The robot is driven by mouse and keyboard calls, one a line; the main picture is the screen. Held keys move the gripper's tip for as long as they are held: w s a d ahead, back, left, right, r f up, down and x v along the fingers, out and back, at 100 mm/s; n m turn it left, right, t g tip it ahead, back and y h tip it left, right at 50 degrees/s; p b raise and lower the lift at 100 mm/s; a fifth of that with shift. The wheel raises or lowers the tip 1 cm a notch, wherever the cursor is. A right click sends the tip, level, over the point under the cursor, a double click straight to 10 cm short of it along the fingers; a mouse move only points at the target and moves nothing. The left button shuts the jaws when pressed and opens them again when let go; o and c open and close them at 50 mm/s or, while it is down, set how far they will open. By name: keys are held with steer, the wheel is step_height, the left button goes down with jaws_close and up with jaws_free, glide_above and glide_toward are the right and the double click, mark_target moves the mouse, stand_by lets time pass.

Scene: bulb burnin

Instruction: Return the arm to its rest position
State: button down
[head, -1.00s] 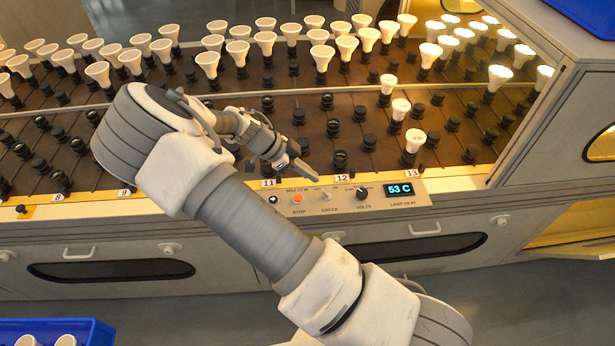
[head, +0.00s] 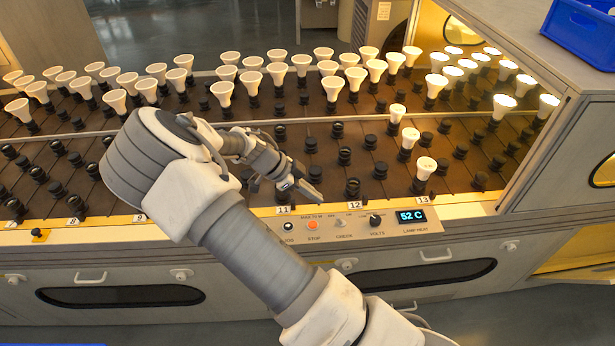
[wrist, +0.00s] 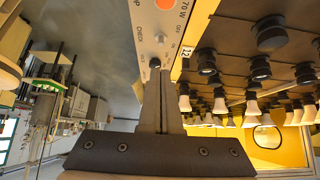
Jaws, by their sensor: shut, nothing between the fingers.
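My gripper (head: 304,187) is above the front edge of the bulb rack, near the labels 11 and 12, in the head view. Its fingers are together and empty. In the wrist view the closed fingers (wrist: 160,100) point toward the control panel (wrist: 160,35), which looks close beyond the tips; I cannot tell the exact gap. My arm (head: 255,245) stretches from the lower right across the front of the rack and hides part of it.
The rack (head: 275,150) holds rows of black sockets and white bulbs; bulbs at the right glow inside a hood (head: 560,130). The control panel (head: 400,219) reads 52 C. A blue bin (head: 582,35) sits on top of the hood. Open floor (head: 540,320) lies in front.

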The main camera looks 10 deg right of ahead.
steer(key=s+a+r+n+t+y+p, duration=0.1)
steer(key=s+r+n+y, duration=0.4)
steer(key=r, duration=0.5)
steer(key=s+r+n+t+y, duration=0.1)
steer(key=s+r+n+y, duration=0.2)
steer(key=s+r+n, duration=0.55)
steer(key=s+r+n+t+p, duration=0.1)
steer(key=s+r+n+t, duration=0.3)
steer(key=s+r, duration=0.7)
steer(key=shift+d+r+n+t, duration=0.35)
steer(key=shift+r+n, duration=0.3)
steer(key=shift+n, duration=0.4)
